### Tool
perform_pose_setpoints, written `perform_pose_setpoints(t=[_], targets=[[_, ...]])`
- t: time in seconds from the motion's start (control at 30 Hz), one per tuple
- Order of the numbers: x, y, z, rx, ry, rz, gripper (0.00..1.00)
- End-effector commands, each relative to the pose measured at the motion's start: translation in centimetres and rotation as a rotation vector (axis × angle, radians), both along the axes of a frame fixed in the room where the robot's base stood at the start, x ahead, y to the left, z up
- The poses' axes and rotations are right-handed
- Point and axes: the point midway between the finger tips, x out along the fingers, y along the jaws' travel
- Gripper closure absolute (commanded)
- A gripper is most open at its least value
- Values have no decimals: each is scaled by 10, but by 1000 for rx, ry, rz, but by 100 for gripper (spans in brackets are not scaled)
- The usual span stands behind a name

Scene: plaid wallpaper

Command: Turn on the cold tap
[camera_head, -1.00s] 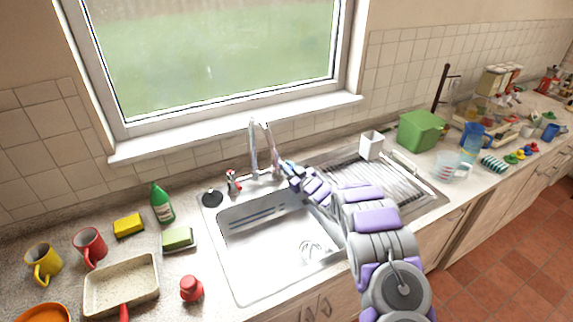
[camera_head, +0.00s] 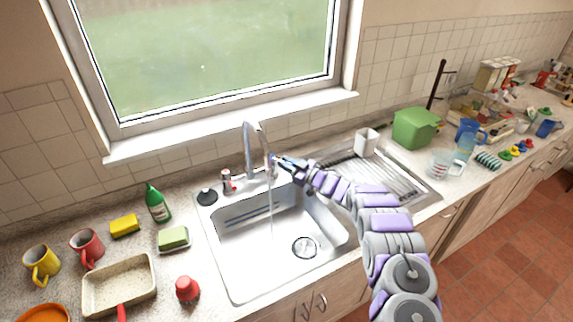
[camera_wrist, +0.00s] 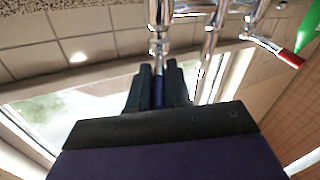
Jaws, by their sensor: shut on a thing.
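The chrome faucet (camera_head: 252,150) stands behind the sink (camera_head: 225,255), its curved spout over the basin. A thin pale vertical streak below the spout looks like running water (camera_head: 271,215). My gripper (camera_head: 276,161) is at the faucet's right side and hides most of the cold tap there. In the wrist view, my gripper's dark fingers (camera_wrist: 158,85) are shut on the blue-ended handle of the cold tap (camera_wrist: 158,92), which runs from a chrome body. The red-marked hot tap (camera_head: 227,181) is on the left side; its red tip also shows in the wrist view (camera_wrist: 287,57).
A window (camera_head: 205,55) and its sill are close behind the faucet. A ribbed drainboard (camera_head: 355,170) with a white cup (camera_head: 366,141) lies to the right. A green bottle (camera_head: 157,203), sponges, mugs and a pan (camera_head: 118,285) stand left of the sink.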

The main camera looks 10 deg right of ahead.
Motion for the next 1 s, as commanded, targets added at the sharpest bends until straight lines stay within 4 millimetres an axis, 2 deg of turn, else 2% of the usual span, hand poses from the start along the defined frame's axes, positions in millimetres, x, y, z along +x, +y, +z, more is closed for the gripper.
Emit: perform_pose_setpoints(t=[0.03,0.07,0.3,0.67,0.87,1.0], targets=[[1,-1,2,-1,-2,-2,100],[1,-1,2,0,-3,-2,80],[1,-1,0,0,-1,-2,57],[-3,-5,0,-1,1,-1,57],[-20,-21,0,-2,3,-4,57],[-41,-42,0,0,3,-5,57]])
